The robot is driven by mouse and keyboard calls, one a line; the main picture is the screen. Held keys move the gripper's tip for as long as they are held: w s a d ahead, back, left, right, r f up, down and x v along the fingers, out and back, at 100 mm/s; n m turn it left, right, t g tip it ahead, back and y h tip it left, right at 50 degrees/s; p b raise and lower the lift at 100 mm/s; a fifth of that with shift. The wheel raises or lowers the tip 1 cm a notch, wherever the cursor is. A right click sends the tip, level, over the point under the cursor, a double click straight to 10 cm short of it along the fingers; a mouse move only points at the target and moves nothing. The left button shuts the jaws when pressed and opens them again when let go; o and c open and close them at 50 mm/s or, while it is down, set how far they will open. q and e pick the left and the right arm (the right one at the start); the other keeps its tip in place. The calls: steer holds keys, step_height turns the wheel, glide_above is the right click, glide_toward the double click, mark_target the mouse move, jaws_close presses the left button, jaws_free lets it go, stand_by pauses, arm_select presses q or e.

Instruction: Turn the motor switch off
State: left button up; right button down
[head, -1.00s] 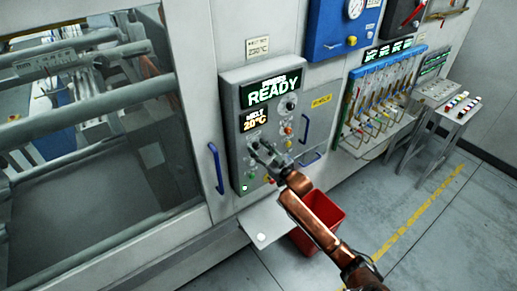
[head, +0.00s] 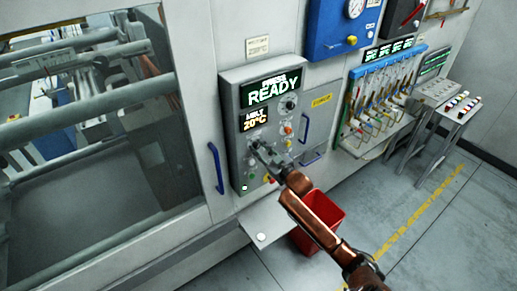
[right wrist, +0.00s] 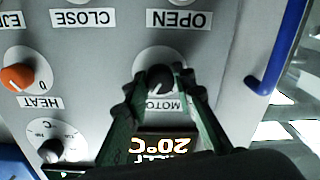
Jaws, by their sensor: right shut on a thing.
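The motor switch (right wrist: 158,79) is a black round knob on a pale plate, above an upside-down "MOTOR" label (right wrist: 163,104) in the right wrist view. My right gripper (right wrist: 157,85) has its dark green fingers on either side of the knob, shut on it. In the head view my right gripper (head: 258,149) is at the front of the grey control panel (head: 237,120) and hides the knob. I cannot tell which way the knob points. My left gripper is not in view.
The orange heat knob (right wrist: 17,77) and a small dial (right wrist: 50,150) lie beside the motor switch. A blue handle (right wrist: 277,55) is on the other side. The panel's display (head: 271,92) reads READY. A red bin (head: 325,215) stands on the floor below.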

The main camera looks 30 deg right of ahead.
steer(key=n, duration=0.6)
steer(key=shift+b, duration=0.35)
steer(key=n+b, duration=0.1)
steer(key=n, duration=0.5)
steer(key=shift+n, duration=0.4)
steer(key=c, duration=1.6)
jaws_free()
steer(key=shift+s, duration=0.15)
steer(key=s, duration=0.7)
steer(key=s+d, duration=0.1)
steer(key=s, duration=0.3)
steer(key=shift+s+r, duration=0.15)
steer(key=shift+s, duration=0.2)
